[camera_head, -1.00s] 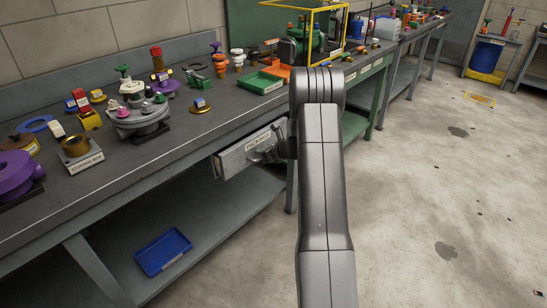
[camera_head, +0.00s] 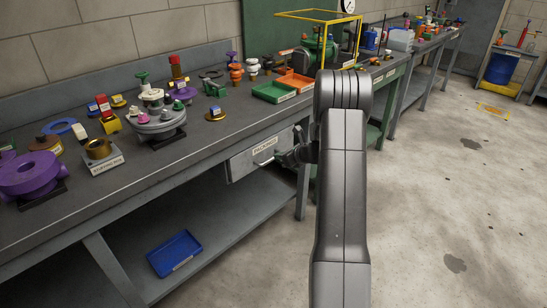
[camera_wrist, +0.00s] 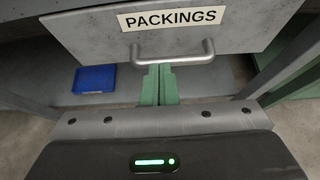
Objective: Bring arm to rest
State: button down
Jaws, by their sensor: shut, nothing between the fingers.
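My gripper (camera_head: 284,158) is at the end of my bent arm, just right of the handle of the grey PACKINGS drawer (camera_head: 245,165) in the head view. In the wrist view its two green fingertips (camera_wrist: 159,82) are together, with nothing between them. They show just below the drawer's metal handle (camera_wrist: 172,51) and do not grip it. The drawer front with its PACKINGS label (camera_wrist: 170,18) fills the top of the wrist view. How far the drawer is pulled out is hard to tell.
The grey workbench (camera_head: 130,180) carries valve parts, a green tray (camera_head: 273,93) and an orange tray (camera_head: 297,82). A blue tray (camera_head: 174,253) lies on the lower shelf. Open floor (camera_head: 440,200) spreads to the right.

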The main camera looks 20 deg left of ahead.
aim_at(263, 157)
jog(key=shift+v, duration=0.95)
jog(key=shift+f, duration=0.1)
jog(key=b+x, duration=0.1)
jog(key=x, duration=0.9)
jog(key=shift+b, duration=0.35)
jog(key=shift+s+d, duration=0.1)
jog(key=shift+d, duration=0.1)
